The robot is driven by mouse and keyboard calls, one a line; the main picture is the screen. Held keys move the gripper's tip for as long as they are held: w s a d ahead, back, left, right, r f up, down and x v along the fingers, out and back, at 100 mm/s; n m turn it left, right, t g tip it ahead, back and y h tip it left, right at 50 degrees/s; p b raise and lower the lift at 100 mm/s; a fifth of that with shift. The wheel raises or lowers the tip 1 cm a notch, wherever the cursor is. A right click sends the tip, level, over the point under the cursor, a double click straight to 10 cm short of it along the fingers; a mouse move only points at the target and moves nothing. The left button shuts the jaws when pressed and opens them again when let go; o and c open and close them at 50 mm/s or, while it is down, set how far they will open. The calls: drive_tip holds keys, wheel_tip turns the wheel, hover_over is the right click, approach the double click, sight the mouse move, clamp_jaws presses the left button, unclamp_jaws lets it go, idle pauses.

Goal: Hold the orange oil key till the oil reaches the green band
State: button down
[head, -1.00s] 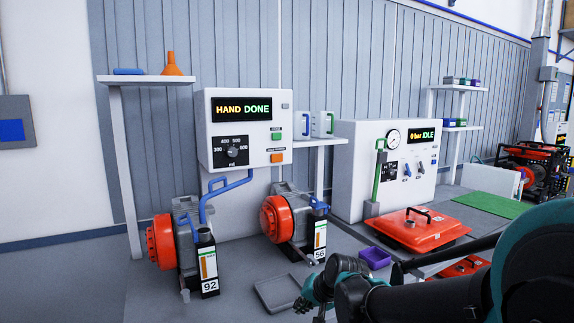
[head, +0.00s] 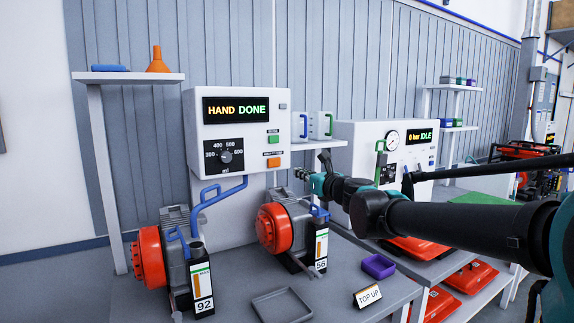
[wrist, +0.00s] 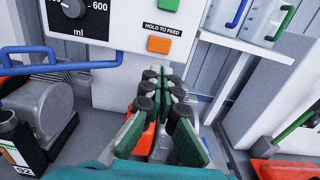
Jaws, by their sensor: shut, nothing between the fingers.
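The orange key (head: 274,162) is on the white dispenser panel (head: 240,110), below a green key (head: 273,139). In the wrist view the orange key (wrist: 159,45) sits under a "HOLD TO FEED" label. The display (head: 236,110) reads "HAND DONE". My gripper (head: 303,175) is shut and empty, to the right of and slightly below the orange key; in the wrist view its fingertips (wrist: 164,76) point toward the panel, below the key, seemingly apart from it. The blue spout (head: 218,188) leads to pump 92 (head: 176,245). Its gauge (head: 200,283) shows an orange column; its level against the green band is too small to tell.
Pump 56 (head: 290,232) stands below my gripper. A grey tray (head: 283,306), a purple bin (head: 378,266) and a "TOP UP" sign (head: 368,296) are on the bench. Jugs (head: 312,124) stand on a shelf right of the panel. A dial (head: 224,156) is left of the keys.

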sight(275, 162)
idle(0.3)
drive_tip(key=x, duration=1.4)
drive_tip(key=shift+x, duration=0.9)
drive_tip(key=shift+r, duration=0.1)
